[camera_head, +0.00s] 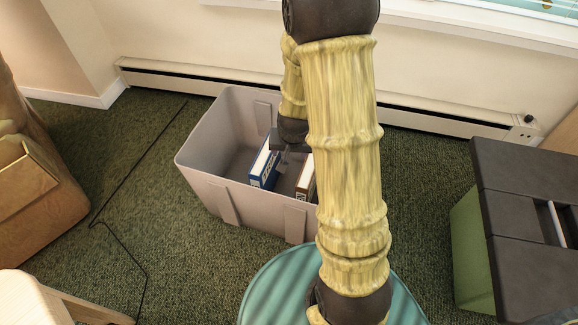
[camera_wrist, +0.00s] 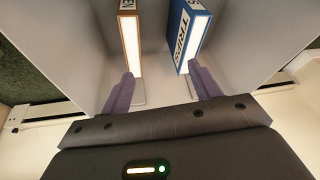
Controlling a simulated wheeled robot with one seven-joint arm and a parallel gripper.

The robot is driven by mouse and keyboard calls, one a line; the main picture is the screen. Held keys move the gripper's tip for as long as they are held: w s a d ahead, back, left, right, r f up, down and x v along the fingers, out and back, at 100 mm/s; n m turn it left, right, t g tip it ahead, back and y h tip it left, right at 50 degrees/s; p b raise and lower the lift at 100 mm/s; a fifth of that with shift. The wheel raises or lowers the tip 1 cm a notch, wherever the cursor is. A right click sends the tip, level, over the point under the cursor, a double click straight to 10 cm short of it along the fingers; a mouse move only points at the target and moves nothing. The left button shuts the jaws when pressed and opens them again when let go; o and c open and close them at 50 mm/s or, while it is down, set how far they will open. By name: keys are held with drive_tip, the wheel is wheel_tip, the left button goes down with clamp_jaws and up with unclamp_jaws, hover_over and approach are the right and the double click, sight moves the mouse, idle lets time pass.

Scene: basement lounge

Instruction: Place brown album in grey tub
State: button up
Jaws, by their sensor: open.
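The brown album (camera_head: 305,178) stands on edge inside the grey tub (camera_head: 199,160), partly hidden behind my arm in the head view. In the wrist view the brown album (camera_wrist: 131,45) is at the left, near the tip of the left finger. My gripper (camera_wrist: 161,72) is open with nothing between its fingers. In the head view my gripper (camera_head: 284,148) is down inside the tub at its back right, partly hidden by my arm. I cannot tell whether a finger touches the album.
A blue book (camera_head: 264,166) with lettering on its cover stands in the tub left of the album; it also shows in the wrist view (camera_wrist: 190,38). A teal round seat (camera_head: 265,297) is in front of the tub.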

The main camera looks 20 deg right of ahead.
drive_tip(key=s+a+r+n+g, duration=0.1)
drive_tip(key=s+a+r+n, duration=0.3)
drive_tip(key=s+r, duration=0.6)
drive_tip(key=shift+s+a+r+n+y, duration=0.3)
drive_tip(key=shift+s+a, duration=0.35)
drive_tip(key=shift+s, duration=0.55)
